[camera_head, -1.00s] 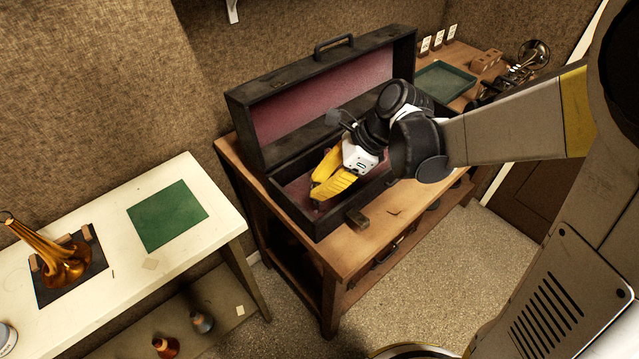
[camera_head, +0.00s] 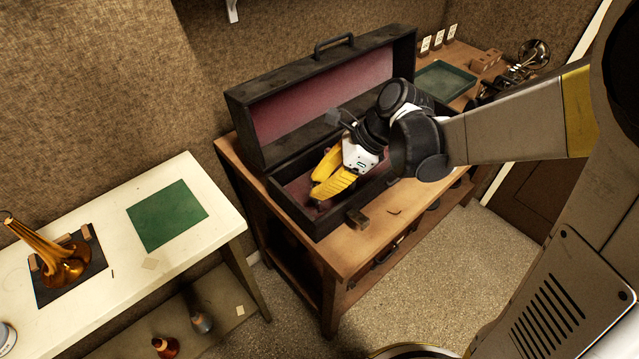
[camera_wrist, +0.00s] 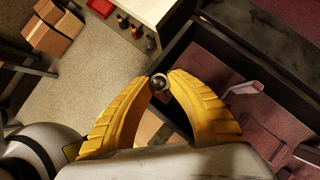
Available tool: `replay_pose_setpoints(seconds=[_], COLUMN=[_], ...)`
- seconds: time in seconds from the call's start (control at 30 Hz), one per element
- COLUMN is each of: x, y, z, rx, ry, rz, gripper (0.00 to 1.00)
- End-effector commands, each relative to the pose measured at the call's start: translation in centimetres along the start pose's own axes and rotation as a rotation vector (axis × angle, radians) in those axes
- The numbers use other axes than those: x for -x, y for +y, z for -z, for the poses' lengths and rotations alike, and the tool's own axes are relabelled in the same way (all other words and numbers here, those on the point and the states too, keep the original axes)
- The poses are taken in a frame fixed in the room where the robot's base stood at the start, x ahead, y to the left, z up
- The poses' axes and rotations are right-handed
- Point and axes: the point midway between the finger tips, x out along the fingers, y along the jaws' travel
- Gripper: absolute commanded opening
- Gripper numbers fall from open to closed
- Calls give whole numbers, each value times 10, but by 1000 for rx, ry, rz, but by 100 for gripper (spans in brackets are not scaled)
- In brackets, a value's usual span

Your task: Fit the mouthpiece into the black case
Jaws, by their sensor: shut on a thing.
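The black case (camera_head: 235,103) stands open on the wooden bench, its lid raised at the back and a dark red lining inside. My gripper (camera_head: 322,187) is at the left part of the case's lower half, with its yellow fingers over the opening. In the wrist view my gripper (camera_wrist: 158,82) is shut on the mouthpiece (camera_wrist: 158,83), a small silvery round piece between the fingertips. The case's black wall (camera_wrist: 255,62) and red lining (camera_wrist: 205,70) show right of the fingers. The mouthpiece is hard to make out in the head view, and its depth relative to the lining is unclear.
A green tray (camera_head: 446,81) and a brass instrument (camera_head: 533,55) are on the bench's far right. The white table (camera_head: 120,262) at left holds a green mat (camera_head: 167,215) and a brass horn bell (camera_head: 62,262).

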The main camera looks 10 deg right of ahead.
Motion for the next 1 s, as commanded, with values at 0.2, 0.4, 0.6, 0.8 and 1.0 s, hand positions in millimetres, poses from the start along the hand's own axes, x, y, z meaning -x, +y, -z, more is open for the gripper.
replay_pose_setpoints(seconds=[0.2,0.4,0.6,0.8,1.0], x=[0,0,-1,-5,-9], y=[0,0,0,0,0], z=[0,0,0,3,6], rx=[0,0,0,0,0], ry=[0,0,0,0,0], rz=[0,0,0,0,0], gripper=[0,0,0,0,0])
